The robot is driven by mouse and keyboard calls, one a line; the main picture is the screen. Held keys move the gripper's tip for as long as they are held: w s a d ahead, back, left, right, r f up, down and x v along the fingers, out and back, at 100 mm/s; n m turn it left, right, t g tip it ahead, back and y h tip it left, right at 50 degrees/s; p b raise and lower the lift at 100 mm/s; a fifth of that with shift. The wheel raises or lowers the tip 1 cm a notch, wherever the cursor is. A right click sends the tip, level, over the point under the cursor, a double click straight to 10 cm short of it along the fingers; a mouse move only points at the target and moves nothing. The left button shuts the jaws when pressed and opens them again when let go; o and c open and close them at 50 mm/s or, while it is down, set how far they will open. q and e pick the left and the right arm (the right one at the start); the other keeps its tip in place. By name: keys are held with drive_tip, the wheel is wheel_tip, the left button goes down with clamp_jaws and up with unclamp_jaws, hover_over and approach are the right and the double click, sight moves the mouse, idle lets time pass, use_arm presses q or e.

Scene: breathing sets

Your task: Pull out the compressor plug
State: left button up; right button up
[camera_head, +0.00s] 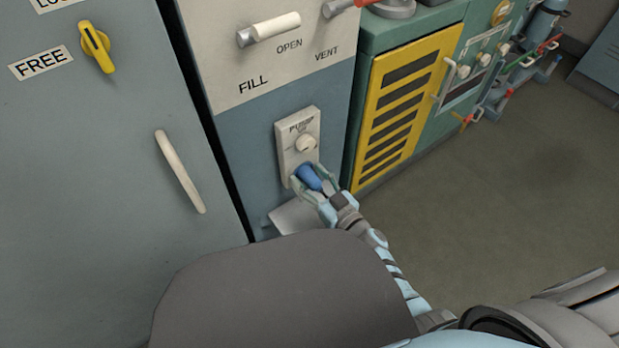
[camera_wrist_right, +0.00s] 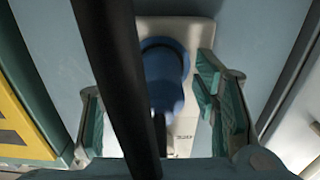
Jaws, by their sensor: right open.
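The blue compressor plug (camera_head: 308,176) sits at the lower part of a pale plate (camera_head: 284,150) marked PUMP on the cabinet front. In the right wrist view the blue plug (camera_wrist_right: 165,80) shows against the plate (camera_wrist_right: 200,35), partly hidden by a dark bar in front. My right gripper (camera_head: 308,184) is at the plug with its fingers on either side of it. In the right wrist view the right gripper's (camera_wrist_right: 155,125) green-padded fingers stand apart, with gaps between them and the plug. My left gripper is not in view.
A pale knob (camera_head: 306,143) is just above the plug on the plate. A FILL/OPEN/VENT panel (camera_head: 290,75) with a white handle is above. A yellow grille (camera_head: 405,105) on a green machine stands to the right. A grey locker door (camera_head: 90,190) is left. Open floor (camera_head: 500,200) lies right.

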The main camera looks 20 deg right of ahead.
sight(318, 188)
idle(0.4)
drive_tip(key=shift+c, duration=0.6)
clamp_jaws()
drive_tip(key=shift+s, duration=0.15)
drive_tip(key=shift+p+v, duration=1.15)
drive_tip(key=shift+v, duration=1.7)
